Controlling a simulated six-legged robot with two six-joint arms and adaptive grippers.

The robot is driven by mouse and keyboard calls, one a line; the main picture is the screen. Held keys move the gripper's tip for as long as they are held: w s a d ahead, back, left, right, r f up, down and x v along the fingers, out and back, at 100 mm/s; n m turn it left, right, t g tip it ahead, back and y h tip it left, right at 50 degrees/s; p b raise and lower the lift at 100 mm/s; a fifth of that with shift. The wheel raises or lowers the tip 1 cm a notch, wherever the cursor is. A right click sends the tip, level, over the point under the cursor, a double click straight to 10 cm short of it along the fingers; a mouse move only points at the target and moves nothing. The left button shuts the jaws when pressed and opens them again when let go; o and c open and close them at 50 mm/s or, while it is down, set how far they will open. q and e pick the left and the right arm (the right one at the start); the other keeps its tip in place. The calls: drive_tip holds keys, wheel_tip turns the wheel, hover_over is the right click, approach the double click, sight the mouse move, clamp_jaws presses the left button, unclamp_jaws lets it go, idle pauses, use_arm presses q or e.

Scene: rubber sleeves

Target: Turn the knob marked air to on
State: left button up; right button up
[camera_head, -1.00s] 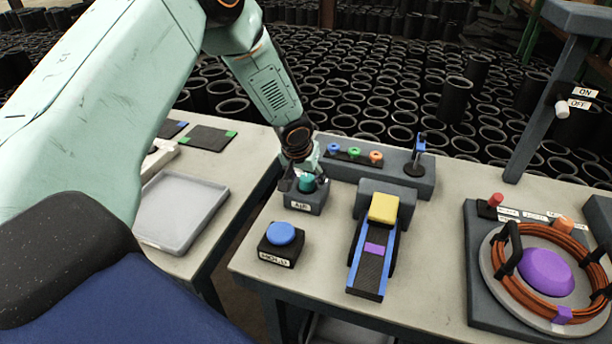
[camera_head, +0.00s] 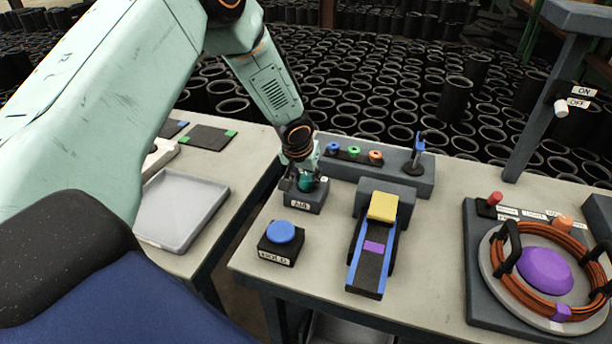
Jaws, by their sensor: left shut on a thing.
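The teal air knob (camera_head: 306,183) sits on top of a small grey box labelled AIR (camera_head: 302,203), near the left side of the right-hand table. My left gripper (camera_head: 305,180) reaches down from above and is shut on the knob. Its fingers cover part of the knob, so I cannot read which way the knob points. My right gripper is not in view.
A blue HOLD button (camera_head: 281,233) stands just in front of the box. A fixture with a yellow block (camera_head: 383,207) is to the right. A grey rail with coloured rings (camera_head: 354,153) lies behind. A grey tray (camera_head: 183,210) is on the left table.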

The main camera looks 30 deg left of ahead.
use_arm(q)
drive_tip(key=shift+m, duration=0.6)
drive_tip(key=shift+a+m+h+b, duration=0.1)
drive_tip(key=shift+m+h+b, duration=0.2)
drive_tip(key=shift+h+b, duration=0.15)
drive_tip(key=m+h+b, duration=0.1)
drive_tip(key=m+b, duration=0.1)
drive_tip(key=b, duration=0.2)
drive_tip(key=m+b, duration=0.2)
drive_tip(key=b, duration=0.3)
drive_tip(key=shift+f+m+h, duration=0.1)
drive_tip(key=shift+m+h, duration=0.25)
drive_tip(key=shift+m, duration=0.05)
drive_tip(key=shift+w+a+m+h+b, duration=0.15)
drive_tip(key=shift+m+h+b, duration=0.25)
drive_tip(key=shift+m+b, duration=0.75)
drive_tip(key=shift+m+g+h+b, duration=0.45)
drive_tip(key=shift+m+b, duration=0.3)
drive_tip(key=shift+m, duration=0.7)
drive_tip(key=shift+r, duration=0.2)
drive_tip(key=o, duration=1.2)
drive_tip(key=shift+c, duration=0.2)
